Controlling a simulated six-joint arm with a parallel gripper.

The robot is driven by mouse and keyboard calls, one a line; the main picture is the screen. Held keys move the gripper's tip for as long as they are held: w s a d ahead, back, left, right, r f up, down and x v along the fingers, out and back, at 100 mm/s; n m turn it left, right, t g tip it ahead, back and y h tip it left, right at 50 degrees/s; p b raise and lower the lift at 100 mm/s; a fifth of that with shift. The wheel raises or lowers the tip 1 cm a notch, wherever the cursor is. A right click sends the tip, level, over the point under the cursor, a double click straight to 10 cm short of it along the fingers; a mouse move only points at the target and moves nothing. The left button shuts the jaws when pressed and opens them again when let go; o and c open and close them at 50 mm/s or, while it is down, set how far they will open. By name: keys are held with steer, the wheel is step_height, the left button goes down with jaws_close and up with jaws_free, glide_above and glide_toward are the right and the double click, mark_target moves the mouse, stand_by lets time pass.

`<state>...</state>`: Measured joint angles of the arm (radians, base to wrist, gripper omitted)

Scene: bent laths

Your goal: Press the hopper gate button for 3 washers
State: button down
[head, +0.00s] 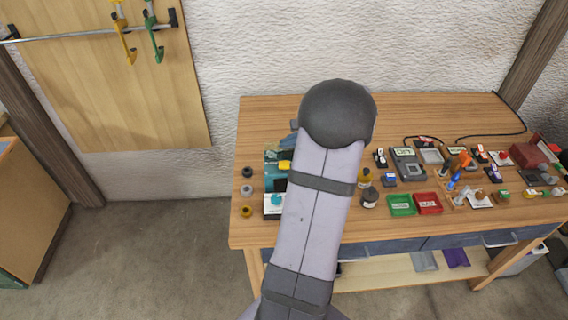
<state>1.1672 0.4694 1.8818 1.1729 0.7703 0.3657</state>
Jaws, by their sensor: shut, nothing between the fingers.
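A teal machine (270,169) with a yellow part stands at the left of the workbench, partly hidden behind my arm. It may be the hopper, but I cannot be sure. In front of it is a white plate (271,212) with a round teal spot that may be the gate button. My arm crosses the middle of the head view and covers the right side of both. My gripper is hidden behind my arm. I cannot make out any washers.
The workbench (262,119) has a clear strip at its back left. Small round pieces (246,190) lie at its left edge. Bottles (369,196), a green tray (401,205), a red tray (428,204) and many small items crowd the middle and right.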

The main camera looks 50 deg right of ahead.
step_height(320, 180, up, 4)
steer(key=p, duration=0.3)
steer(key=shift+f+p, duration=0.2)
steer(key=shift+p, duration=0.2)
steer(key=shift+f, duration=0.1)
steer(key=b, duration=0.6)
glide_above(287, 166)
step_height(287, 166, down, 7)
steer(key=shift+f, duration=0.1)
steer(key=shift+f+b, duration=0.55)
steer(key=shift+f, duration=0.2)
steer(key=shift+f, duration=0.2)
stand_by(1.1)
steer(key=shift+d+f+b, duration=0.1)
steer(key=shift+f+b, duration=0.1)
steer(key=shift+b, duration=0.35)
